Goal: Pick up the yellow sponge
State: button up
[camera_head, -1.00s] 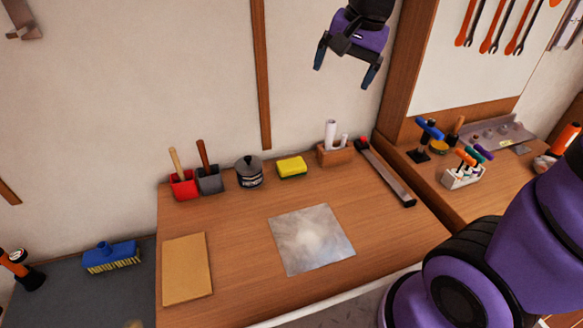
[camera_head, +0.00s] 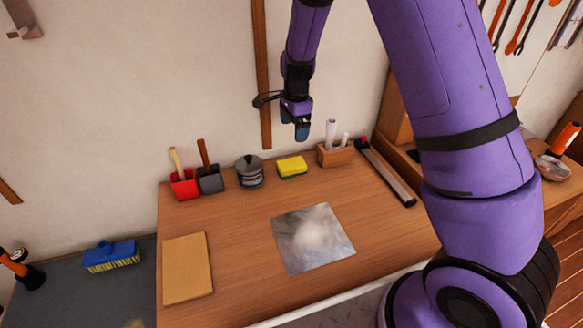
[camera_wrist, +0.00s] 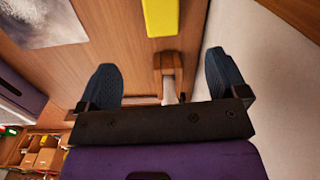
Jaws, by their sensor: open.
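The yellow sponge (camera_head: 292,166) lies on the wooden bench near the wall, between a dark lidded pot and a wooden block holding white rolls. It also shows at the top edge of the wrist view (camera_wrist: 160,16), partly cut off. My gripper (camera_head: 303,132) hangs in the air above the back of the bench, above the sponge and apart from it, pointing down. In the wrist view its two dark fingers (camera_wrist: 165,80) are spread wide with nothing held between them.
The pot (camera_head: 250,171) stands left of the sponge, the wooden block (camera_head: 335,155) right of it. Red (camera_head: 184,186) and grey (camera_head: 210,180) holders with wooden handles stand further left. A metal sheet (camera_head: 311,239) and tan board (camera_head: 187,268) lie flat in front.

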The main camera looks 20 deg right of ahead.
jog(key=m, duration=0.1)
send_near(293, 162)
jog(key=shift+w+a+h, duration=0.3)
jog(key=shift+w+a, duration=0.05)
jog(key=shift+a, duration=0.1)
notch_tip(293, 162, down, 5)
jog(key=shift+f, duration=0.25)
jog(key=shift+s+d+f, duration=0.1)
jog(key=shift+s+f, duration=0.05)
jog(key=shift+f, duration=1.15)
jog(key=shift+s+d+f, duration=0.1)
jog(key=shift+s+f, duration=0.1)
jog(key=shift+f, duration=1.1)
jog(key=c, duration=1)
jog(key=shift+r, duration=0.1)
jog(key=shift+r, duration=0.45)
jog(key=r, duration=0.1)
jog(key=s+r, duration=0.1)
jog(key=shift+s+a+r, duration=0.1)
jog(key=shift+a+r, duration=0.2)
jog(key=shift+r, duration=0.05)
jog(key=s+a, duration=0.1)
jog(key=s, duration=0.3)
jog(key=s+a+r, duration=0.1)
jog(key=s+a, duration=0.1)
jog(key=s, duration=0.3)
jog(key=s+a, duration=0.2)
jog(key=s, duration=0.2)
jog(key=shift+s+r, duration=0.15)
jog(key=shift+s, duration=0.25)
